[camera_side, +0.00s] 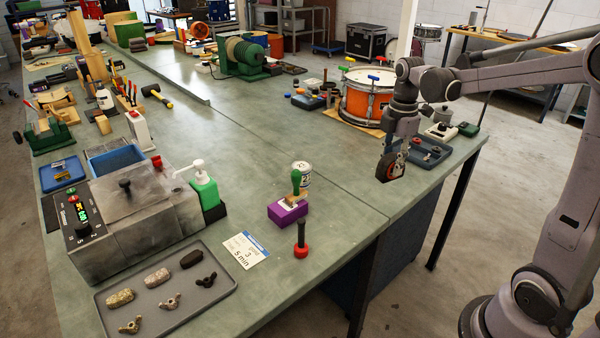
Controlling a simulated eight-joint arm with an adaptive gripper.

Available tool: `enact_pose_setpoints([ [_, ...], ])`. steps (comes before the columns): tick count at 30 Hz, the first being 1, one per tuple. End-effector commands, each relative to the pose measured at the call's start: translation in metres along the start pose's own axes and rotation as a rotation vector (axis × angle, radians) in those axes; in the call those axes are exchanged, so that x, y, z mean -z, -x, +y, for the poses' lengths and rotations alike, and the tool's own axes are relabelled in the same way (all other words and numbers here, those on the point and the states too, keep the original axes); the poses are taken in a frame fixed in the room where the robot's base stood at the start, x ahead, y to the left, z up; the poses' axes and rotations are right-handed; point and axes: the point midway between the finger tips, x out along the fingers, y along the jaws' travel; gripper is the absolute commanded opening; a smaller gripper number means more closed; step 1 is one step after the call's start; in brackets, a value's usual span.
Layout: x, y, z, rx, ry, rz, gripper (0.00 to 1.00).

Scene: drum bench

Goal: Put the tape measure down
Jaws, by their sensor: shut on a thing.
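A round, dark tape measure with orange-red on its side (389,168) is in my gripper (396,148), at the right of the side view. My gripper points down and is shut on the upper part of the tape measure, which it partly hides. The tape measure is upright, over the right part of the green bench top (345,200), left of a blue tray. I cannot tell whether its lower edge touches the bench.
The blue tray (428,153) with small parts is close on the right. An orange drum (368,98) stands behind. A purple block (288,212) and a red-based tool (301,240) are to the left front. Bench between is clear; its front edge is near.

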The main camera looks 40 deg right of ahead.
Motion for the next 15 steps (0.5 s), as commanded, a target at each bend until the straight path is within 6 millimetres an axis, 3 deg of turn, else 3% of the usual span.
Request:
enact_pose_setpoints([
  [11,-0.001,0.001,0.000,0.000,0.016,0.000,0.00],
  [15,0.009,-0.006,0.005,0.000,0.018,0.000,0.00],
])
